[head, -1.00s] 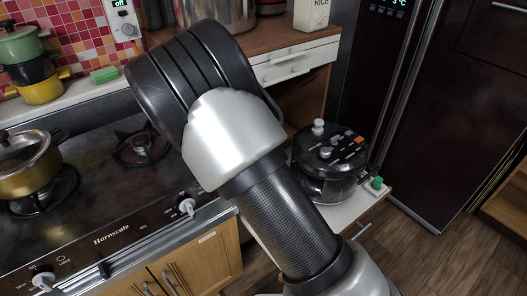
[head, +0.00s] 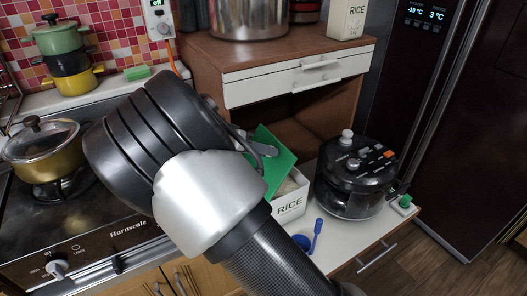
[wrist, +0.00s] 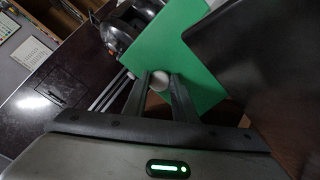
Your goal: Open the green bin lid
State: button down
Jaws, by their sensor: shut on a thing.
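The green lid (head: 276,158) stands steeply tilted above the white bin marked RICE (head: 290,206), on the low counter right of the stove. The bin's opening partly shows beside the lid; my arm covers its left part. My gripper (head: 268,150) is at the lid's left face. In the wrist view, the green lid (wrist: 172,45) lies just beyond my gripper (wrist: 159,82). Its two fingers are shut on a small pale round knob (wrist: 159,79) on the lid. I cannot tell whether the lid still touches the bin.
A dark glass-sided cooker (head: 354,178) stands close right of the bin. A blue scoop (head: 317,235) lies in front. A wooden shelf with a white drawer (head: 300,78) overhangs behind. The stove with a gold pot (head: 42,150) is at left.

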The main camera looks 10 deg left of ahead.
jog(key=c, duration=1.4)
grip_release()
jog(key=shift+c, duration=0.2)
jog(key=p+v, duration=0.3)
jog(key=v, duration=1.4)
jog(key=shift+a, duration=0.2)
jog(key=shift+s, duration=0.15)
